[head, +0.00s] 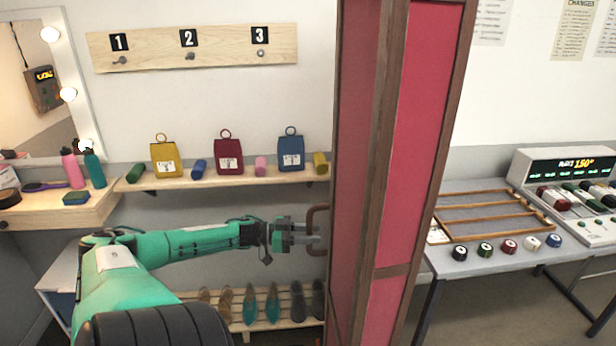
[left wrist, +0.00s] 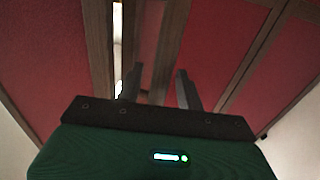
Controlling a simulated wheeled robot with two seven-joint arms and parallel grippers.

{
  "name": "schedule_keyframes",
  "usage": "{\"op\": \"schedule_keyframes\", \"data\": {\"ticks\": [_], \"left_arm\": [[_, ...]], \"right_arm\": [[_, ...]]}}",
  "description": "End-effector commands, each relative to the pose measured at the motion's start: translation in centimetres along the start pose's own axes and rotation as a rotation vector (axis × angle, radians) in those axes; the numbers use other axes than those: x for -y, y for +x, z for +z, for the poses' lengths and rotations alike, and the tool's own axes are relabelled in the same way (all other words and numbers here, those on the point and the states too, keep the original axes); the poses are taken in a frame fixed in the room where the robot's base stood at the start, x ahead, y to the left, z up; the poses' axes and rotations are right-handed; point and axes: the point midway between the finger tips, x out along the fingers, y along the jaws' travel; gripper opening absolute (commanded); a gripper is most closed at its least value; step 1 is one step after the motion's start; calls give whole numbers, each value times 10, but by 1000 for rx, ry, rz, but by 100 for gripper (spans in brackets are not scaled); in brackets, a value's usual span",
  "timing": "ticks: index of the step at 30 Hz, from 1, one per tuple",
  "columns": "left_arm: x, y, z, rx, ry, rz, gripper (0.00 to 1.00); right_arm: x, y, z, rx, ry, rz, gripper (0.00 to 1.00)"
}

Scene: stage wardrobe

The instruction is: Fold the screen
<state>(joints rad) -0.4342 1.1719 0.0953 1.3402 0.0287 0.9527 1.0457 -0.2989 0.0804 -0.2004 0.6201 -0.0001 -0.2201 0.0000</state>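The folding screen (head: 418,130) stands upright at the centre of the head view, with red panels in dark brown wooden frames. Two panels show, meeting at an angle. A brown loop handle (head: 315,215) sits on its left edge. My left gripper (head: 306,234) reaches in from the left, its fingertips at the handle. In the left wrist view the fingers (left wrist: 157,82) stand apart, facing the screen's red panels (left wrist: 220,40) and wooden frame. I cannot tell whether the handle lies between the fingers. My right gripper is in neither view.
Behind my left arm are a shelf (head: 222,179) with several bags and rolls, and a low shoe rack (head: 240,326). A dressing counter (head: 60,212) is at the left. On the right, a grey table (head: 470,266) holds a wooden rack and several round pieces beside a console.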

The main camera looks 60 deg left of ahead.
Motion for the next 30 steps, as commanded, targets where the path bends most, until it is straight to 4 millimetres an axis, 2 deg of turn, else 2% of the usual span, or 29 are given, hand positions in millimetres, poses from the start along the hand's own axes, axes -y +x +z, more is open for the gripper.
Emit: {"op": "schedule_keyframes", "data": {"ticks": [5,11,30], "left_arm": [[0,-6,1,2,-1,0,37],[0,-26,2,3,-1,-1,37],[1,-124,2,2,-2,-1,37]], "right_arm": [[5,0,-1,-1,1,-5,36],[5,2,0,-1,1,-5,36],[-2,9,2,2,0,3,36]]}}
